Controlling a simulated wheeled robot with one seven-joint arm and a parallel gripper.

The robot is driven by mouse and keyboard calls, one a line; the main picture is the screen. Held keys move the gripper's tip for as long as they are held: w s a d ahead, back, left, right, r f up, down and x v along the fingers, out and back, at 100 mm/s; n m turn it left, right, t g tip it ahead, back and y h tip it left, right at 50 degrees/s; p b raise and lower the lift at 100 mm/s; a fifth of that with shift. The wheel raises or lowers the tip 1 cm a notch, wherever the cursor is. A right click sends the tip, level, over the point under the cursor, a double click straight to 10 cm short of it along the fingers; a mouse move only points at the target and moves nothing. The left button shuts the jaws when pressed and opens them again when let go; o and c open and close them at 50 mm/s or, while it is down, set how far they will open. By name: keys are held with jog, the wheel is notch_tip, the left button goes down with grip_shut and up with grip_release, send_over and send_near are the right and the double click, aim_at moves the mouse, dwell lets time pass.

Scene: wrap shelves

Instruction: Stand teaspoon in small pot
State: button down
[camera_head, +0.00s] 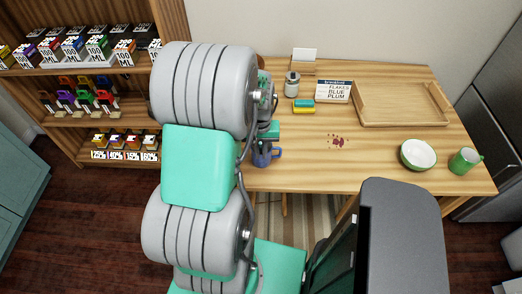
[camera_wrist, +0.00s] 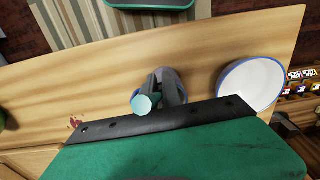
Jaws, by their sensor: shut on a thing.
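My gripper (camera_wrist: 166,92) points down over the table, with its fingers close together around a thin item. A pale teal, rounded end (camera_wrist: 145,104) shows at the fingertips; it looks like part of the teaspoon, but most of it is hidden. A small blue pot or mug (camera_head: 262,153) with a handle on its right stands directly below my gripper, near the table's front edge. Its rim shows behind the fingers in the wrist view. I cannot tell whether the held item is inside it or above it.
A white bowl with a blue rim (camera_wrist: 250,84) stands close beside the pot. A grey jar (camera_head: 292,85), a sponge (camera_head: 303,106), a sign (camera_head: 334,91) and a wooden tray (camera_head: 400,119) are further back. A green bowl (camera_head: 418,154) and green mug (camera_head: 465,161) stand right. The stained middle is free.

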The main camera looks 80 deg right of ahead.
jog(key=c, duration=1.5)
grip_release()
jog(key=shift+a+f, duration=0.15)
jog(key=shift+f, duration=0.1)
jog(key=shift+c, duration=0.2)
jog(key=shift+r, duration=0.1)
notch_tip(320, 180, up, 13)
jog(key=shift+w+r+b, duration=0.1)
jog(key=shift+w+b, duration=0.05)
jog(key=shift+b, duration=0.25)
jog(key=w+a+r+n+t+h, duration=0.1)
jog(key=w+a+n, duration=0.2)
jog(key=w+a, duration=0.5)
jog(key=w+a+r+n, duration=0.2)
jog(key=w+a+n, duration=0.25)
jog(key=w, duration=0.75)
jog(key=w+a+n+t, duration=0.1)
jog(key=a+n, duration=0.3)
jog(key=a, duration=0.9)
jog(key=w+a+n+t+y, duration=0.1)
jog(key=w+a+n, duration=0.2)
jog(key=a, duration=1)
jog(key=shift+w+a+n+t, duration=0.35)
jog(key=shift+w+t, duration=0.05)
jog(key=shift+w, duration=0.4)
